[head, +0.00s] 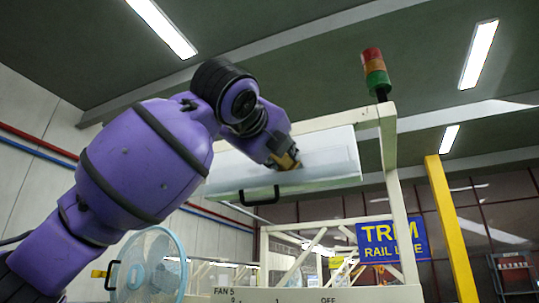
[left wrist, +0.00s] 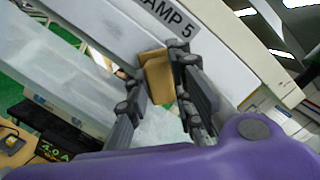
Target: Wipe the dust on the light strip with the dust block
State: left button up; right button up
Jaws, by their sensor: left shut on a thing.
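The light strip (head: 335,160) is a pale, wide overhead panel with a black handle on its front edge. It also shows in the left wrist view as a pale, cloudy surface (left wrist: 60,62). A faint greyish patch of dust (head: 312,157) seems to show beside my gripper. My left gripper (head: 284,158) is raised to the strip and shut on the tan dust block (left wrist: 157,75). In the left wrist view, the block sits between both fingertips, close to the strip and the labelled beam. I cannot tell whether it touches the strip. My right gripper is not in view.
A cream frame post (head: 390,150) with a signal lamp (head: 374,72) stands right of the strip. A beam labelled "AMP 5" (left wrist: 215,45) borders the strip. A yellow post (head: 450,225), a blue sign (head: 393,241) and a round fan (head: 150,265) are lower down.

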pick_arm(q)
jog(key=shift+s+d, duration=0.3)
jog(key=shift+d, duration=0.65)
jog(key=shift+s+d, duration=0.35)
jog(key=shift+d, duration=0.55)
jog(key=shift+s+d, duration=0.3)
jog(key=shift+d, duration=0.65)
jog(key=shift+w+a, duration=1.15)
jog(key=shift+a, duration=2.05)
jog(key=shift+w+a, duration=1.2)
jog(key=shift+a, duration=2)
jog(key=shift+w+a, duration=1.15)
jog(key=shift+a, duration=2.05)
jog(key=shift+s+d, duration=1.15)
jog(key=shift+d, duration=2.05)
jog(key=shift+s+d, duration=1.2)
jog(key=shift+d, duration=2)
jog(key=shift+s+d, duration=1.15)
jog(key=shift+d, duration=2.05)
jog(key=shift+a, duration=0.1)
